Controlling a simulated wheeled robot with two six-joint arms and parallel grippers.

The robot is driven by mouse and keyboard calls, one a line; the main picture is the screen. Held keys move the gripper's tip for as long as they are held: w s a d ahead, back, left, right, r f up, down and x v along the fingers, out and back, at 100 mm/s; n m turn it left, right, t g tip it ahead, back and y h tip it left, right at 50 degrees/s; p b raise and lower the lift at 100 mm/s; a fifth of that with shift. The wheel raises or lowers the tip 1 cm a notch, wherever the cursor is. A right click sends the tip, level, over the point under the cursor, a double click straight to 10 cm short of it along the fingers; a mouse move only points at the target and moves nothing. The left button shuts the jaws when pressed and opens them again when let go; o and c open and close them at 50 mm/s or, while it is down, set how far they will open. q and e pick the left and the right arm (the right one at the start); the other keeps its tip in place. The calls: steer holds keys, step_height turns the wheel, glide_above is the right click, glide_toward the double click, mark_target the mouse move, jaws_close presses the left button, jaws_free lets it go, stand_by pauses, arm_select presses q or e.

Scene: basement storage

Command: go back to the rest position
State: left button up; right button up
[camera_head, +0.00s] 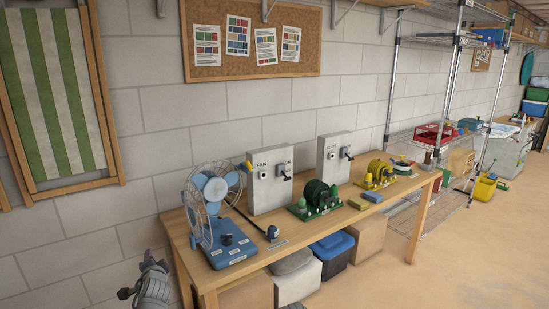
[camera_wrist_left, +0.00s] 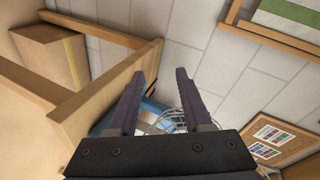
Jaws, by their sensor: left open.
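My left gripper (camera_wrist_left: 160,73) shows in the left wrist view with its two dark fingers apart and nothing between them. Beyond the fingers are the end of the wooden table and part of the blue-based fan with its wire cage (camera_wrist_left: 172,120).
The wooden table (camera_head: 284,254) stands along the block wall. On it are a blue fan (camera_head: 231,250), two grey switch boxes marked FAN (camera_head: 264,195) and, partly legible, another label (camera_head: 331,172), a green reel (camera_head: 315,197) and a yellow reel (camera_head: 379,173). Bins are underneath.

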arm_select(q)
steer(key=s+d+f+n+g+h, duration=0.35)
steer(key=s+d+f+g, duration=0.3)
steer(key=s+d, duration=0.3)
steer(key=s+d+f+n+g+h, duration=0.3)
steer(key=s+d+f+n+g, duration=0.2)
steer(key=s+d+f, duration=0.4)
steer(key=s+d+r+m+p, duration=0.1)
steer(key=s+d+r+p, duration=0.2)
steer(key=d+r+p, duration=0.1)
steer(key=s+d+r+m+g+y+p, duration=0.1)
steer(key=s+d+r+m+p, duration=0.1)
steer(key=d+r+p, duration=0.3)
steer(key=s+d+r, duration=0.1)
steer(key=d, duration=0.2)
steer(key=shift+s+d, duration=0.25)
steer(key=shift+s, duration=0.1)
